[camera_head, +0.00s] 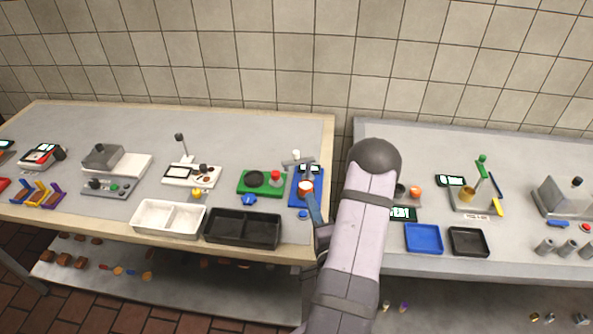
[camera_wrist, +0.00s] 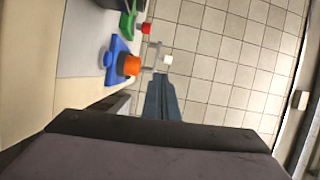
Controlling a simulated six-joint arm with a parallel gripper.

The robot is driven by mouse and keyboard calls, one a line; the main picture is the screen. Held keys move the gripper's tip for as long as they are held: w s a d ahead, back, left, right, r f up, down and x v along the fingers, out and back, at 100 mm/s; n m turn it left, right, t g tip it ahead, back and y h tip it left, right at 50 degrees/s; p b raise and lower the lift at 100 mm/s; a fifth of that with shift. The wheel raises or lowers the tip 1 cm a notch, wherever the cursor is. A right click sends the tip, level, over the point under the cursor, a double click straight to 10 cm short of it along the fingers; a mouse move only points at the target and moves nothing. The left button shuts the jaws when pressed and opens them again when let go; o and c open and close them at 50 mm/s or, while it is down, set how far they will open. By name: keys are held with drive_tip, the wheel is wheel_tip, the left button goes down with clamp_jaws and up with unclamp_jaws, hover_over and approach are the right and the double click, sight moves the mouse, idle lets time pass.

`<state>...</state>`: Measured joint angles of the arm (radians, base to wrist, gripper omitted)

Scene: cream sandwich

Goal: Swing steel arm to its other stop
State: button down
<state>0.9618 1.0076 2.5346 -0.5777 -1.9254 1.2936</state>
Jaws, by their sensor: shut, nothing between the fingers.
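A steel-coloured arm (camera_head: 303,160) with a pale end sits at the back of a small blue station (camera_head: 295,198) near the right edge of the left table. In the wrist view the steel arm (camera_wrist: 149,69) runs toward a white knob (camera_wrist: 168,60), beside the blue base (camera_wrist: 113,47) and its orange knob (camera_wrist: 132,66). My gripper (camera_head: 308,193) reaches over the blue station from the front right and hides part of it. In the wrist view my fingers (camera_wrist: 160,77) are together and empty, with tips close to the white knob. I cannot tell whether they touch it.
A green station (camera_head: 243,188) with a red knob stands just left. A black tray (camera_head: 243,213) and a white tray (camera_head: 138,215) lie along the front edge. A gap separates this table from the right table (camera_head: 440,265), which holds a blue tray (camera_head: 424,239).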

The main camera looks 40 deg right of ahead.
drive_tip(key=shift+s+a, duration=0.25)
drive_tip(key=shift+a, duration=0.25)
drive_tip(key=shift+w+d+f+b, duration=0.2)
drive_tip(key=shift+w+b, duration=0.3)
drive_tip(key=shift+b, duration=0.2)
drive_tip(key=shift+w+d+f+b, duration=0.1)
drive_tip(key=shift+w+d+b, duration=0.1)
drive_tip(key=shift+w+b, duration=0.4)
drive_tip(key=p, duration=0.4)
approach(289, 165)
drive_tip(key=w+d, duration=0.1)
drive_tip(key=w, duration=0.1)
drive_tip(key=w+d, duration=0.2)
drive_tip(key=shift+d+r, duration=0.15)
drive_tip(key=shift+r, duration=0.25)
drive_tip(key=shift+w+d+f, duration=0.1)
drive_tip(key=shift+w+d, duration=0.2)
drive_tip(key=shift+w, duration=0.3)
drive_tip(key=shift+w+a+f+b, duration=0.1)
drive_tip(key=shift+w+b, duration=0.35)
drive_tip(key=shift+b, duration=0.1)
drive_tip(key=shift+w+a+f+b, duration=0.1)
drive_tip(key=shift+w+b, duration=0.35)
drive_tip(key=shift+b, duration=0.05)
drive_tip(key=shift+w+r+b, duration=0.1)
drive_tip(key=shift+w+b, duration=0.3)
drive_tip(key=shift+w, duration=0.05)
drive_tip(key=shift+r, duration=0.15)
